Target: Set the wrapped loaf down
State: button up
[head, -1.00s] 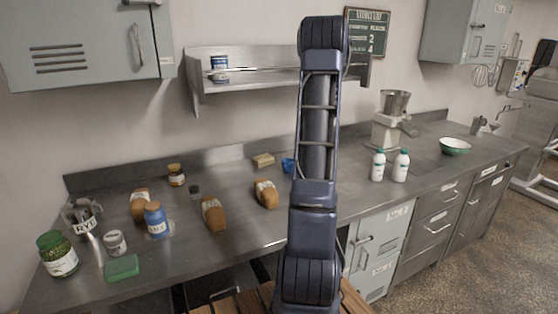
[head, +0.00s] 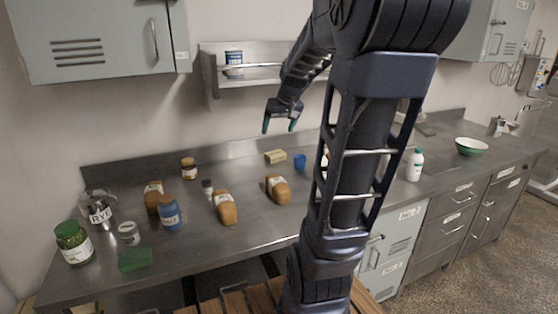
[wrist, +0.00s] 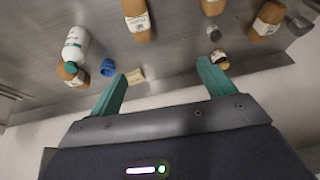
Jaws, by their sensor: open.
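Several wrapped loaves with white labels lie on the steel counter (head: 215,262). In the head view I see a left loaf (head: 153,197), a middle loaf (head: 226,208) and a right loaf (head: 278,189). Loaves also show along the top of the wrist view (wrist: 137,22), and another loaf (wrist: 70,74) is partly behind a white bottle (wrist: 75,43). My gripper (head: 279,122) is open and empty, raised above the back of the counter near the wall. Its green fingers frame an empty gap in the wrist view (wrist: 163,76). No loaf is between them.
A beige block (head: 275,157) and a blue cup (head: 300,161) stand near the back of the counter. A wall shelf (head: 212,85) is above. Bare counter lies in front of the loaves.

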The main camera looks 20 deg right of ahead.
jog(key=s+a+f, duration=0.1)
jog(key=s+a, duration=0.1)
jog(key=s, duration=0.4)
jog(key=s+a, duration=0.3)
jog(key=s, duration=0.3)
jog(key=s+a+f+h, duration=0.1)
jog(key=s+a, duration=0.1)
jog(key=s, duration=0.4)
jog(key=shift+s+a+f, duration=0.35)
jog(key=shift+a, duration=0.05)
